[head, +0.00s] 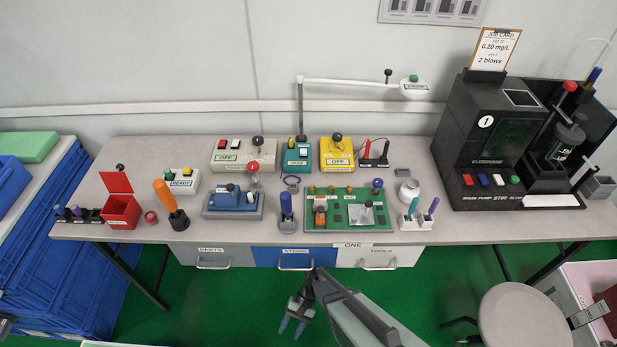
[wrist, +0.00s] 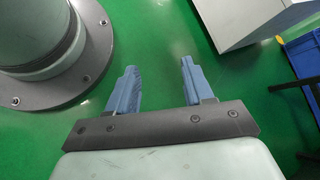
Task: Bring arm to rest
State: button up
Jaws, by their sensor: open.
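My gripper (head: 292,328) hangs low in front of the workbench in the head view, below the drawers and over the green floor. In the wrist view my gripper (wrist: 158,82) has its two blue fingers well apart with only green floor between them. It is open and empty and touches nothing that I can see. My arm reaches in from the bottom right of the head view.
The grey workbench (head: 330,236) holds several coloured testers and a black machine (head: 487,150). Drawers (head: 283,258) hang under its front edge. A round stool (head: 525,315) stands at right, blue crates (head: 60,250) at left. Green floor (head: 215,305) is clear around the gripper.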

jog(key=s+d+r+t+h, duration=0.1)
jog(key=s+d+r, duration=0.3)
jog(key=d, duration=0.7)
jog(key=s+d+r+n+t+h, duration=0.1)
jog(key=s+d+r+h, duration=0.3)
jog(key=d, duration=0.8)
jog(key=shift+d+h, duration=0.3)
jog(key=shift+c, duration=0.2)
